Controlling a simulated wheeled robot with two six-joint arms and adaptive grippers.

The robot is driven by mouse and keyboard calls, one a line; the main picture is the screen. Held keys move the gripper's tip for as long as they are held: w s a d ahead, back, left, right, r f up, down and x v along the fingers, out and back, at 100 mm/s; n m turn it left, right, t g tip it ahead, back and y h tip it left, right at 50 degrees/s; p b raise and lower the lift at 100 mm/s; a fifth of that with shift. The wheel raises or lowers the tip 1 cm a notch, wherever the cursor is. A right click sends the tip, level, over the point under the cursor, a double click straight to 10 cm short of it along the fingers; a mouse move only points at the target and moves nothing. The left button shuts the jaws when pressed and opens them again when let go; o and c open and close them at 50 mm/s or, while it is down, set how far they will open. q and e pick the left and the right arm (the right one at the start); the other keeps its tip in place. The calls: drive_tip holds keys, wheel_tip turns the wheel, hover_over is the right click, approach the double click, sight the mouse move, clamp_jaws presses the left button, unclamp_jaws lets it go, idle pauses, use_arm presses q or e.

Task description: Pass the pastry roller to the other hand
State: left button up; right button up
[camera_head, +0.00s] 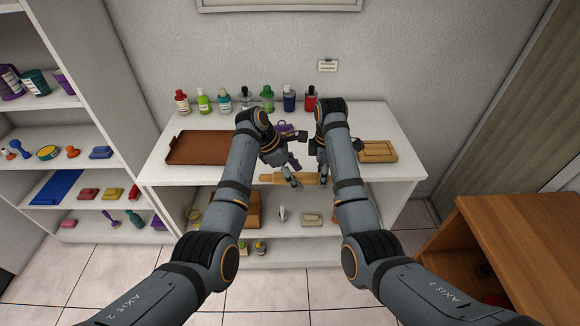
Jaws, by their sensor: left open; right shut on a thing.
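The wooden pastry roller (274,178) lies crosswise in front of the white table's front edge, roughly level. My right gripper (323,173) points down and is shut on the roller's right part. My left gripper (295,174) is open beside the roller's middle, left of my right gripper. The fingers overlap the roller in the picture, so I cannot tell whether the left ones touch it. My arms hide part of the table behind.
A brown tray (197,148) lies on the table's left, and a wooden board (377,151) on its right. Several bottles (225,103) line the back, near a purple thing (283,127). A lower shelf (268,227) holds small items. A wooden cabinet (520,240) stands right.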

use_arm(q)
drive_tip(key=c, duration=1.2)
clamp_jaws()
use_arm(e)
drive_tip(key=o, duration=1.2)
drive_tip(key=shift+c, duration=0.2)
